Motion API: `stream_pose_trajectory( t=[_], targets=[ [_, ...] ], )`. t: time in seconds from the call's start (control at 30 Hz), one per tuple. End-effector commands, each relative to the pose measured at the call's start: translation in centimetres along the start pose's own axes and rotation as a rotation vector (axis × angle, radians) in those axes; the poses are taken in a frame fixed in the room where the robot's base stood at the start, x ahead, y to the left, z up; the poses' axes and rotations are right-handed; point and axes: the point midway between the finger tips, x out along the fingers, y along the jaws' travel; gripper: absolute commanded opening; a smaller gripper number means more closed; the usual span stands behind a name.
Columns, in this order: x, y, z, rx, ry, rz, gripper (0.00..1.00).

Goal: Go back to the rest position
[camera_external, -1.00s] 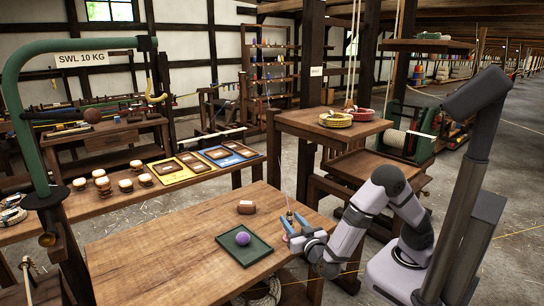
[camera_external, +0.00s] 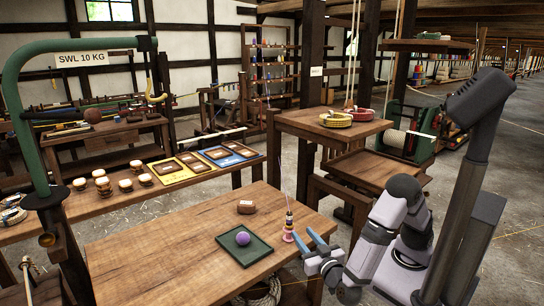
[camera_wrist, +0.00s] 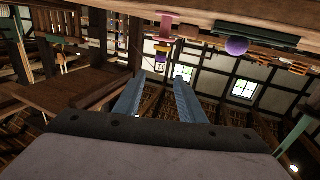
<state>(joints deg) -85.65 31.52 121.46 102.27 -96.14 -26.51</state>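My gripper (camera_external: 316,245) is at the right end of the wooden work table, just right of a pink spool-like piece (camera_external: 288,232) with a thin upright rod. Its blue fingers stand apart with nothing between them. They also show apart and empty in the wrist view (camera_wrist: 158,92), where the pink piece (camera_wrist: 168,24) appears upside down beyond them. A purple ball (camera_external: 242,239) sits in a dark green tray (camera_external: 258,252) on the table (camera_external: 150,252). The ball shows in the wrist view too (camera_wrist: 236,46).
A green post with a hook (camera_external: 18,110) rises at the left. A small table with yellow and red rope coils (camera_external: 335,120) stands behind my arm. Open floor (camera_external: 500,260) lies at the right.

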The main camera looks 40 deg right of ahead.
Motion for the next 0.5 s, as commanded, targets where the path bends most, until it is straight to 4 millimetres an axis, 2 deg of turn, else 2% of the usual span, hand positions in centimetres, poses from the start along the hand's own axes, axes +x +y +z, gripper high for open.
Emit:
stream_pose_trajectory(
  t=[0.27,0.37,0.5],
  targets=[
    [0.1,-0.2,0.1,0.011,-0.011,-0.009,0.37],
    [0.3,-1.1,0.7,0.055,-0.055,-0.045,0.37],
    [0.3,-3.7,2.4,0.179,-0.187,-0.141,0.37]
  ],
)
